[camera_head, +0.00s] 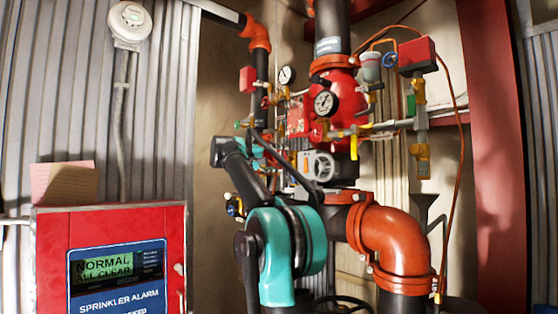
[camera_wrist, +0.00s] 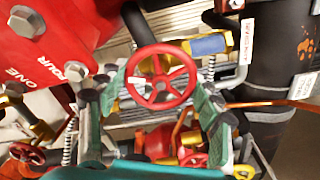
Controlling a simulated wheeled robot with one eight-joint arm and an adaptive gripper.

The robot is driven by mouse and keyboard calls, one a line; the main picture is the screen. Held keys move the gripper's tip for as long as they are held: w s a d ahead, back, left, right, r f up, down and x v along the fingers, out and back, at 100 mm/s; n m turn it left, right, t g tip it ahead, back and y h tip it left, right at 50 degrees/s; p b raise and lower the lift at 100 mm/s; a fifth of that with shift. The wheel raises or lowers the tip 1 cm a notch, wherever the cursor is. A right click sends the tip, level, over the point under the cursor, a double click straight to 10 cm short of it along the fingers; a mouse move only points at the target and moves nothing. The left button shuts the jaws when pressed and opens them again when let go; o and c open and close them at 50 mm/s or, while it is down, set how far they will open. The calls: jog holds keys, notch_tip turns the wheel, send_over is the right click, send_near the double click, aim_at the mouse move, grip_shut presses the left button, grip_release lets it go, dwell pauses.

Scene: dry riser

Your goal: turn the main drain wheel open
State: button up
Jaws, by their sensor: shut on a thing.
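A red spoked handwheel (camera_wrist: 160,78) sits in the middle of the wrist view, on a brass valve with a blue band (camera_wrist: 208,45). My gripper (camera_wrist: 160,88) has one green-padded finger at each side of the wheel and is shut on its rim. A white tag (camera_wrist: 246,42) with red lettering hangs to the right of the valve; its words are too small to read for sure. In the head view my arm reaches into the pipework, and its own links and the pipes hide the wheel and fingertips.
Smaller red handwheels (camera_wrist: 193,161) sit below and at lower left (camera_wrist: 27,153). A thick black pipe (camera_wrist: 280,60) stands close on the right. The riser has gauges (camera_head: 326,103), an orange elbow (camera_head: 395,240) and a red alarm panel (camera_head: 110,260) to its left.

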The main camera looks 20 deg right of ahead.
jog(key=n, duration=0.6)
jog(key=shift+f, duration=0.15)
jog(key=n, duration=0.6)
jog(key=shift+f+n, duration=0.1)
jog(key=shift+n, duration=0.3)
jog(key=n, duration=0.6)
jog(key=shift+s+f, duration=0.1)
jog(key=n, duration=0.6)
jog(key=shift+s+n, duration=0.1)
jog(key=shift+n, duration=0.2)
jog(key=o, duration=1.2)
jog(key=shift+c, duration=0.2)
